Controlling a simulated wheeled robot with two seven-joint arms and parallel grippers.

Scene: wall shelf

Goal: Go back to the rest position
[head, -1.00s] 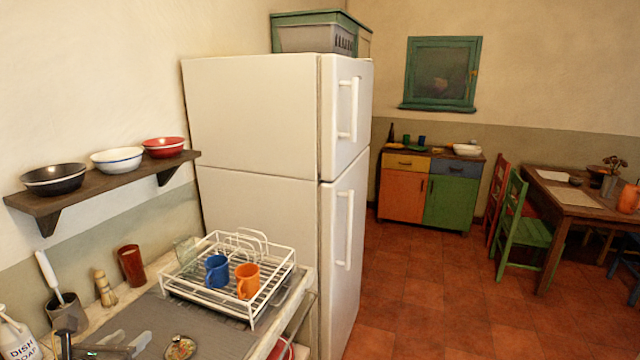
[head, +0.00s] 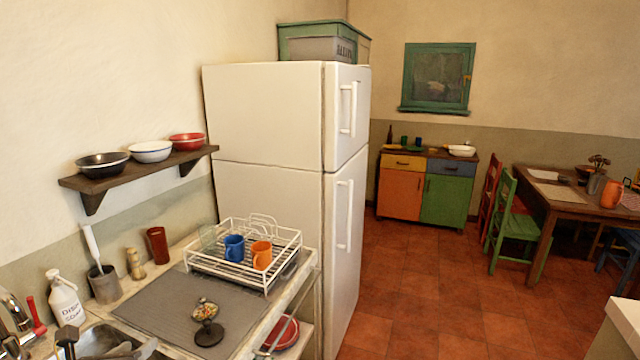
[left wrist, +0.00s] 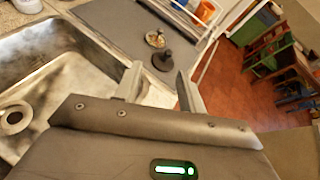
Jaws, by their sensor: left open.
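My left gripper (head: 134,351) shows only partly at the bottom left edge of the head view, low over the sink. In the left wrist view its two fingers (left wrist: 158,82) stand apart with nothing between them. They are above the front rim of the metal sink (left wrist: 50,65), clear of the counter things. My right gripper is in neither view.
A white dish rack (head: 268,272) holds a blue mug (head: 234,247) and an orange mug (head: 261,255). Three bowls are on the wall shelf (head: 140,173). The floor (head: 420,290) is open at right.

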